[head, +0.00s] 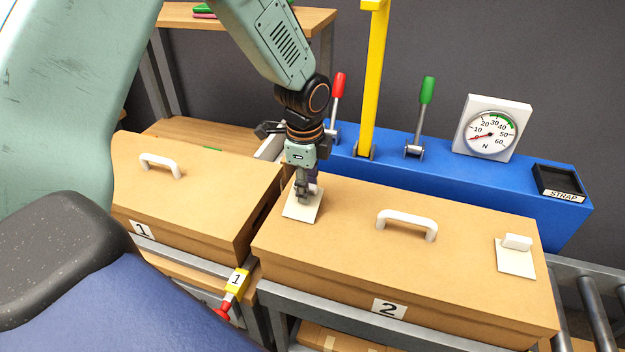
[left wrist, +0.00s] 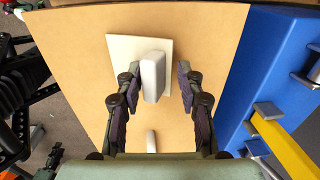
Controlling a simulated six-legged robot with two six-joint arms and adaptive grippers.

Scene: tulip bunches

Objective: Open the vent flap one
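A white vent flap (head: 302,207) with a raised tab lies flat at the left end of box 2's lid, under my left gripper (head: 304,189). The left wrist view shows the flap (left wrist: 125,50) and its upright tab (left wrist: 152,77). There my left gripper (left wrist: 160,80) is open, with its fingers on either side of the tab and visible gaps between. In the head view the gripper hides the tab. A second white flap (head: 515,257) with a tab lies closed at the right end of the same lid. I cannot read a number on either flap. My right gripper is not in view.
Box 2 (head: 340,262) has a white handle (head: 407,223); box 1 (head: 190,208) stands to its left. Behind are a blue block (head: 480,185) with a yellow post (head: 375,80), red lever (head: 337,95), green lever (head: 424,110) and gauge (head: 492,128).

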